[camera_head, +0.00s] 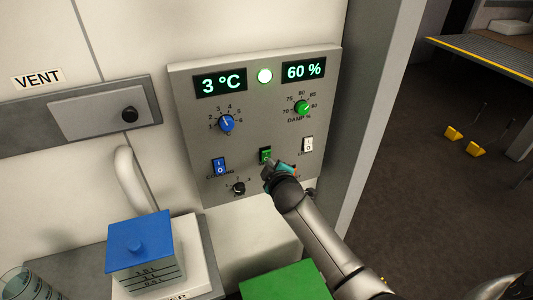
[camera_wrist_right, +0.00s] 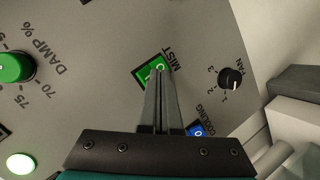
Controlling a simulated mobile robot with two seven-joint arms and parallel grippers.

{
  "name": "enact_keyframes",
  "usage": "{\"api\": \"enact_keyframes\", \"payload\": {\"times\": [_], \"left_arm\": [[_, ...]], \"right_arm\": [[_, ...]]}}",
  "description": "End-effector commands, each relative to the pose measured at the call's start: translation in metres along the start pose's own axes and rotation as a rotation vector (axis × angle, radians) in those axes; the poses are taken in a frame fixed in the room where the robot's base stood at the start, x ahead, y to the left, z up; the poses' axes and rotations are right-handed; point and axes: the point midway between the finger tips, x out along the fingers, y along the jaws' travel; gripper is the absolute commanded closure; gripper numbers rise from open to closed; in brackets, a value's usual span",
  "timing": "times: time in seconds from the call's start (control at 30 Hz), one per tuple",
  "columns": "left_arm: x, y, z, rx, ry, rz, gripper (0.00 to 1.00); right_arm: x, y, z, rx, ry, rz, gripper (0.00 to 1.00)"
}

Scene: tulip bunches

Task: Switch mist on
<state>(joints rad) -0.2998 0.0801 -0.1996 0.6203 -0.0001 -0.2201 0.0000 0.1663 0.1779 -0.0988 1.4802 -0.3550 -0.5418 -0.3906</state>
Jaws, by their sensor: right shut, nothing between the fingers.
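The green mist switch (camera_head: 265,155) is a small rocker low in the middle of the grey control panel (camera_head: 185,120). In the right wrist view the switch (camera_wrist_right: 150,72) sits beside its MIST label. My right gripper (camera_head: 268,168) is shut and empty, with its fingertips at the switch. In the right wrist view the closed fingers (camera_wrist_right: 161,80) overlap part of the switch; I cannot tell whether they touch it or which way the rocker is set. My left gripper is not in view.
A blue cooling switch (camera_head: 219,166), a white switch (camera_head: 307,144) and a black fan knob (camera_head: 238,188) surround the mist switch. A blue-lidded container (camera_head: 140,238) stands lower left.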

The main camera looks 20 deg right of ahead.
Motion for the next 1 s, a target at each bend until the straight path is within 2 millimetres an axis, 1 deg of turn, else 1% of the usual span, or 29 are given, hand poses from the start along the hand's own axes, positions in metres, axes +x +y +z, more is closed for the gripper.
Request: {"api": "enact_keyframes", "payload": {"times": [0.27, 0.53, 1.0], "left_arm": [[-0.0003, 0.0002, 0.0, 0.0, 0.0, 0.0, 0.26], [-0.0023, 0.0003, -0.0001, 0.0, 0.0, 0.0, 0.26], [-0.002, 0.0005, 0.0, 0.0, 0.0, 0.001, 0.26]], "right_arm": [[0.0006, 0.0007, -0.0006, 0.0, 0.0, 0.0, 1.0], [0.006, 0.0048, -0.0046, 0.0, 0.0, 0.0, 1.0], [0.0069, 0.0052, -0.005, 0.0, 0.0, 0.0, 1.0]]}}
